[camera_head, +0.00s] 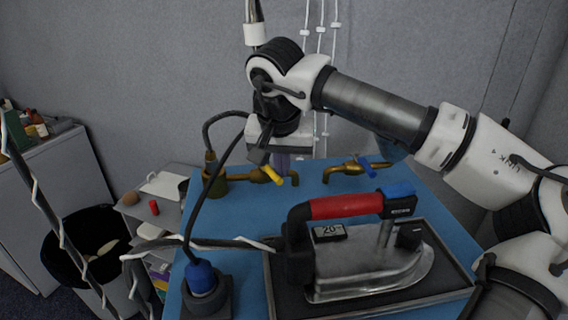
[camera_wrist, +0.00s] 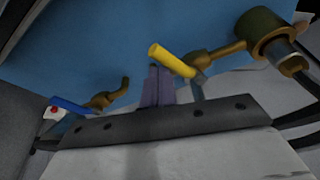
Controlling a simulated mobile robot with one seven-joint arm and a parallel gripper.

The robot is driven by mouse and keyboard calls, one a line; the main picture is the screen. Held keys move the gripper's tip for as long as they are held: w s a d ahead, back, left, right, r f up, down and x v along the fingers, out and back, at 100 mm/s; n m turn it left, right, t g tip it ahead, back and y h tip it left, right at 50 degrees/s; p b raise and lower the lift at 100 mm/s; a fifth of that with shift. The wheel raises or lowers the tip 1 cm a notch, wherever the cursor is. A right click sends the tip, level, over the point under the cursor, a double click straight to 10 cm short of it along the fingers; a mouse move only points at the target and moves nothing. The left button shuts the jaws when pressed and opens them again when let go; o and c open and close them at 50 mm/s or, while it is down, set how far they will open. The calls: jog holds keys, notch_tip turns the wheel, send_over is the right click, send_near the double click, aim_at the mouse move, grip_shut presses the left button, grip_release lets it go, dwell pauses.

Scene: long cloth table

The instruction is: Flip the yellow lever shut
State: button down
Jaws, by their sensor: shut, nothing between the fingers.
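The yellow lever (camera_head: 273,174) is a short handle on a brass tap (camera_head: 240,177) at the back left of the blue table. In the wrist view the yellow lever (camera_wrist: 171,60) angles away from its brass tap (camera_wrist: 222,54). My gripper (camera_head: 284,172) points down just behind the lever in the head view. In the wrist view my gripper (camera_wrist: 157,70) shows its purple fingers shut and empty, close beside the lever's left side. I cannot tell whether they touch it.
A second brass tap (camera_head: 343,171) with a blue lever (camera_head: 368,168) stands to the right. A red-handled iron (camera_head: 370,265) on a dark tray fills the table front. A blue-capped plug with a black cable (camera_head: 201,278) stands front left.

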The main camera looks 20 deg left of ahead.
jog(key=shift+s+a+r, duration=0.1)
jog(key=shift+s+a, duration=0.1)
jog(key=shift+s, duration=0.1)
jog(key=shift+w+d, duration=0.1)
jog(key=shift+w, duration=0.1)
jog(key=shift+w+a, duration=0.35)
jog(key=shift+w+a+p, duration=0.15)
jog(key=shift+w+p, duration=0.1)
jog(key=shift+p, duration=0.05)
jog(key=b+v, duration=0.1)
jog(key=v, duration=1.2)
jog(key=shift+r+b, duration=0.35)
jog(key=shift+s+f, duration=0.1)
jog(key=shift+s, duration=0.1)
